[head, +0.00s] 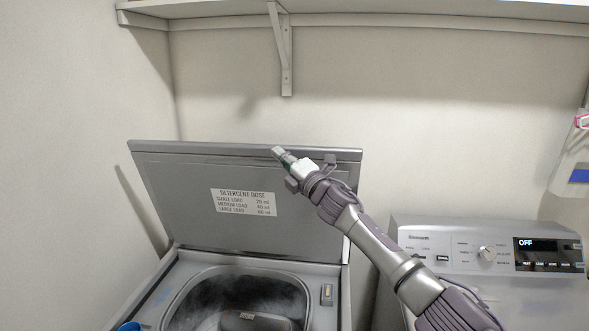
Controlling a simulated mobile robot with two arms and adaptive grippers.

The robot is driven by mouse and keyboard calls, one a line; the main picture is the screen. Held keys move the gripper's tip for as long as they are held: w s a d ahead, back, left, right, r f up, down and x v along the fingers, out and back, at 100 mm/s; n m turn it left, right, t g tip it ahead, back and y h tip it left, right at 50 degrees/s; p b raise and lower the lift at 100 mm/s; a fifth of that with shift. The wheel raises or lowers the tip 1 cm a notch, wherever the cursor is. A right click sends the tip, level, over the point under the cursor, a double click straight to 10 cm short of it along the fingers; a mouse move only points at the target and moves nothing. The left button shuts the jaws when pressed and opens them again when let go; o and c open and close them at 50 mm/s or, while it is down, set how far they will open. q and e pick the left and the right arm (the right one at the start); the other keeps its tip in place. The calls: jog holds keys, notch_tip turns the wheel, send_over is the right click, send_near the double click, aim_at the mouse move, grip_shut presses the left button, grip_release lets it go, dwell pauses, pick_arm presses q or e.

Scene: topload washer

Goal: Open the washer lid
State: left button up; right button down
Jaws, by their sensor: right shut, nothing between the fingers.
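The washer lid (180,195) stands raised and nearly upright at the back of the top-load washer, with its inner face and a detergent dose label (244,203) toward me. The washer (333,315) is open below it, and its dark tub opening (195,290) shows. My right gripper (280,153) is shut and empty, in front of the lid's upper edge, right of its middle. I cannot tell whether its tips touch the lid. My right arm reaches up from the lower right and hides the lid's right part. My left gripper is not in view.
A second appliance with a control panel (460,252) and a display reading OFF stands at the right. A wall shelf (400,16) with a bracket (286,60) hangs above. A white bottle (573,165) is at the right edge. The left wall is close to the washer.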

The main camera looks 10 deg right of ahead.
jog(key=v, duration=1.1)
jog(key=s+f+m+g+h, duration=0.3)
jog(key=s+f+m+h, duration=0.2)
jog(key=s+f+m, duration=0.75)
jog(key=s+f+m+g+h, duration=0.4)
jog(key=s+f, duration=0.3)
jog(key=f, duration=1)
jog(key=s+d+f+m+g+h, duration=0.1)
jog(key=s+d+f+m+g, duration=0.15)
jog(key=s, duration=0.75)
jog(key=s+d+f+m+g, duration=0.1)
jog(key=s+f+m+g, duration=0.25)
jog(key=s, duration=0.55)
jog(key=s+d+f+m+g+h, duration=0.1)
jog(key=s+d+f+m+g, duration=0.2)
jog(key=s, duration=0.7)
notch_tip(320, 180, down, 29)
jog(key=a+b, duration=0.1)
jog(key=b, duration=0.2)
jog(key=s+d+f+g+b, duration=0.1)
jog(key=s+d+f+b, duration=0.1)
jog(key=s+f, duration=1.5)
notch_tip(320, 180, down, 3)
jog(key=shift+s+d+r+g, duration=0.2)
jog(key=shift+s+d+g, duration=0.1)
jog(key=shift+d+g, duration=0.15)
